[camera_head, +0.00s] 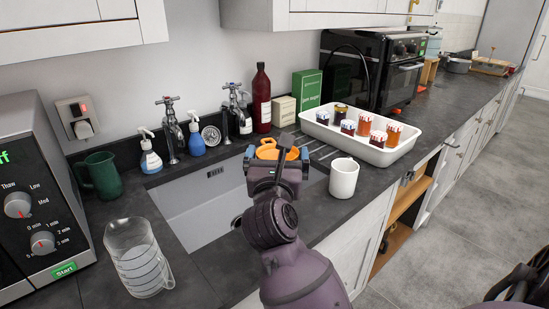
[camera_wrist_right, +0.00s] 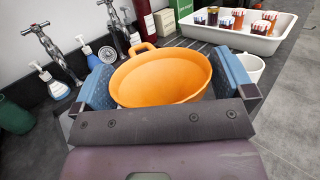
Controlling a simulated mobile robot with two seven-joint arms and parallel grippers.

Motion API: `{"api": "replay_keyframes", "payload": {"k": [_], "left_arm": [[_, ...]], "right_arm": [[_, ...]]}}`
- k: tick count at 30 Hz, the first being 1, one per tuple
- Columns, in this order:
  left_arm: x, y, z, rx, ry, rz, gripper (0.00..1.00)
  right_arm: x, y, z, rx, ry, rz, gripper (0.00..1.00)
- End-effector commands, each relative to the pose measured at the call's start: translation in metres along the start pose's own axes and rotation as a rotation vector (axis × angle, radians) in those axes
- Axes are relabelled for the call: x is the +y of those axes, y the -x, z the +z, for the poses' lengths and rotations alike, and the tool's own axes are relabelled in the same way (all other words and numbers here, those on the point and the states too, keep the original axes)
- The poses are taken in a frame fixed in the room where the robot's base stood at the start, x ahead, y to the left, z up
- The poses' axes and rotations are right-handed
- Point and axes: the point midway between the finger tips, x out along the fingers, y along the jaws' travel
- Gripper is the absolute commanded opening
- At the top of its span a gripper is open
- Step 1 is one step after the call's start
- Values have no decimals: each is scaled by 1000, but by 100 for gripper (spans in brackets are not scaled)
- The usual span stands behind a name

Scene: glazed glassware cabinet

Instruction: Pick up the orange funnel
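The orange funnel (camera_head: 268,150) is at the back right part of the sink area, just beyond my right gripper (camera_head: 277,163). In the right wrist view the funnel (camera_wrist_right: 160,77) faces me with its wide mouth, its loop handle at the upper left. The blue finger pads of my right gripper (camera_wrist_right: 163,85) stand wide apart, one on each side of the funnel. The rim reaches close to both pads; I cannot tell whether they press on it. The funnel's lower part is hidden behind the gripper. My left gripper is not in view.
A white mug (camera_head: 343,178) stands close to the right of my right gripper. A white tray of jars (camera_head: 360,146) lies behind it. Taps (camera_head: 170,128), spray bottles and a red bottle (camera_head: 261,100) line the wall. A glass measuring jug (camera_head: 140,262) stands left of the sink (camera_head: 190,205).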

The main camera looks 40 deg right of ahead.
Motion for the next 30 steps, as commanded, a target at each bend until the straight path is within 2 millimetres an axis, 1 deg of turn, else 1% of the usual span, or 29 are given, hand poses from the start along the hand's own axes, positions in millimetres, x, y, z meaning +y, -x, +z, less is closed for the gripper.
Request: {"api": "replay_keyframes", "payload": {"k": [1,6,8,14,17,20,23,30], "left_arm": [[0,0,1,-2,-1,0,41],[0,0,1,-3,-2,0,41],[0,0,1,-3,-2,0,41],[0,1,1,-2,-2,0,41],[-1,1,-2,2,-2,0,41],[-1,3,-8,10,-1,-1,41],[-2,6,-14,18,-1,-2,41],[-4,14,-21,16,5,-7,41]], "right_arm": [[0,0,0,0,0,0,94],[0,0,0,0,0,0,68],[0,0,0,0,-1,0,60],[0,0,1,0,-1,0,60],[0,-1,7,-2,-3,0,60],[0,-3,20,-6,-6,0,60],[0,-5,40,-8,-7,0,60],[0,-14,102,-9,-9,0,60]]}}
